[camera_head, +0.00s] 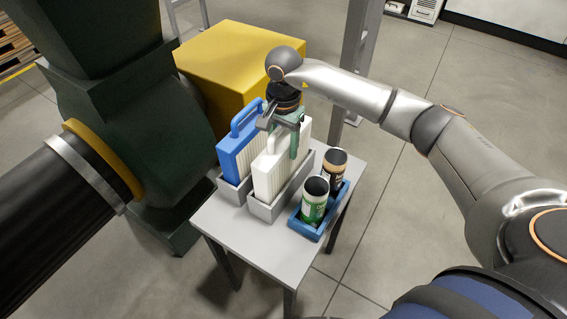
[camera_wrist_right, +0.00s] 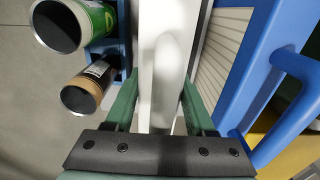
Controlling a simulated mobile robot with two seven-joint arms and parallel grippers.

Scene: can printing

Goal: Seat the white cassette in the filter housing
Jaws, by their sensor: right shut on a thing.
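The white cassette (camera_head: 268,175) stands upright in a grey holder (camera_head: 264,212) on a small table. My right gripper (camera_head: 284,137) reaches it from above and is shut on its top part. In the right wrist view, the white cassette (camera_wrist_right: 160,50) lies between the green fingers of the right gripper (camera_wrist_right: 160,108). A blue cassette (camera_head: 238,155) with a loop handle stands beside it in a second grey holder. The dark green machine (camera_head: 120,120) at the left may be the filter housing; no opening shows. My left gripper is not in view.
The grey table (camera_head: 228,222) also holds a blue tray (camera_head: 304,231) with a green can (camera_head: 314,205) and a black-brown can (camera_head: 334,172). A yellow box (camera_head: 235,60) stands behind. A thick black duct (camera_head: 60,205) joins the green machine. Open floor lies right of the table.

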